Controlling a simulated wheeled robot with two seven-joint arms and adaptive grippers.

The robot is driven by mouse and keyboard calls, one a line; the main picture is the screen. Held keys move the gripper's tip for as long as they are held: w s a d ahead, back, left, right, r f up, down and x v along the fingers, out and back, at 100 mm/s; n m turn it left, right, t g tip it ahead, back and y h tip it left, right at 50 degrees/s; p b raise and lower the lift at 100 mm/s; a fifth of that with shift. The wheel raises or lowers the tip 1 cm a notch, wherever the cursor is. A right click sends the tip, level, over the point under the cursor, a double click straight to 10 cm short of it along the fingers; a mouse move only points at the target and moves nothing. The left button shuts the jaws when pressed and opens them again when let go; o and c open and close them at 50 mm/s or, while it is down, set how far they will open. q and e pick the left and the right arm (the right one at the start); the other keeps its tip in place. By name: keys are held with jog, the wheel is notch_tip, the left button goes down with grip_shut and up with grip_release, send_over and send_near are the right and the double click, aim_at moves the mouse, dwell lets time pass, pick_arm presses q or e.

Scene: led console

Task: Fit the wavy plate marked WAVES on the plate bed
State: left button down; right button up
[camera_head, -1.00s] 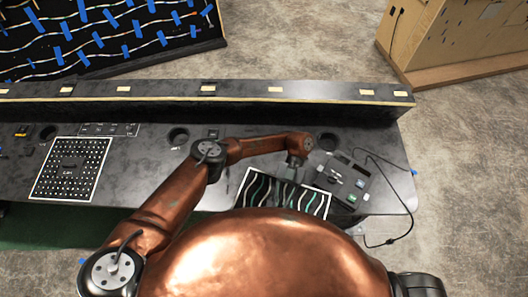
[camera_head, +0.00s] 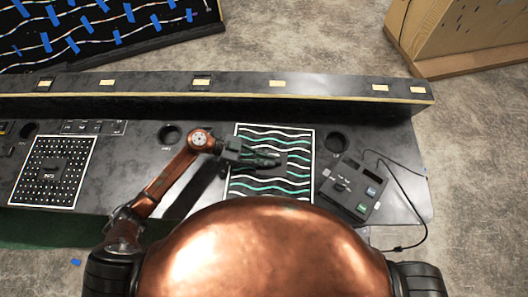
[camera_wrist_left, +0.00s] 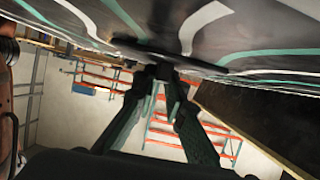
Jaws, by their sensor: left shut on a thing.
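The wavy plate (camera_head: 300,187) shows in the head view as a black panel with white and green wavy lines and a white edge. It appears nearly flat over the console's right part; whether it touches the surface cannot be told. My left gripper (camera_head: 277,159) reaches over it from the left and is shut on it, near its middle. In the left wrist view, the wavy plate (camera_wrist_left: 250,32) fills the top, and the fingertips of my left gripper (camera_wrist_left: 163,76) meet at a dark piece on its face. The WAVES mark is not readable. I cannot pick out the plate bed. My right gripper is out of view.
A dotted plate (camera_head: 52,172) lies at the console's left. A dark box (camera_head: 352,188) with small buttons and a cable sits right of the wavy plate. Round holes (camera_head: 335,142) mark the console (camera_head: 405,165). A raised ledge (camera_head: 230,87) runs along the back.

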pick_arm(q)
jog(key=shift+w+a+f+n+t, duration=0.4)
jog(key=shift+w+a+t, duration=0.1)
jog(key=shift+w+a, duration=0.1)
jog(key=shift+f+b, duration=1.2)
jog(key=shift+b, duration=0.3)
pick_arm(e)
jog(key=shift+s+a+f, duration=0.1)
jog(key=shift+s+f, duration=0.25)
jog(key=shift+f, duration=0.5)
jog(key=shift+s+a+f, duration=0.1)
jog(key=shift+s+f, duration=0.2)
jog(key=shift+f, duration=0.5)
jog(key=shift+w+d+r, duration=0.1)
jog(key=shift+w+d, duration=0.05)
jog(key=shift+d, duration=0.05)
pick_arm(q)
jog(key=shift+a+p, duration=0.15)
jog(key=shift+p, duration=0.35)
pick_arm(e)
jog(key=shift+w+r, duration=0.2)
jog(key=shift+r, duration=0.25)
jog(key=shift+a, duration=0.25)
pick_arm(q)
jog(key=shift+f, duration=0.4)
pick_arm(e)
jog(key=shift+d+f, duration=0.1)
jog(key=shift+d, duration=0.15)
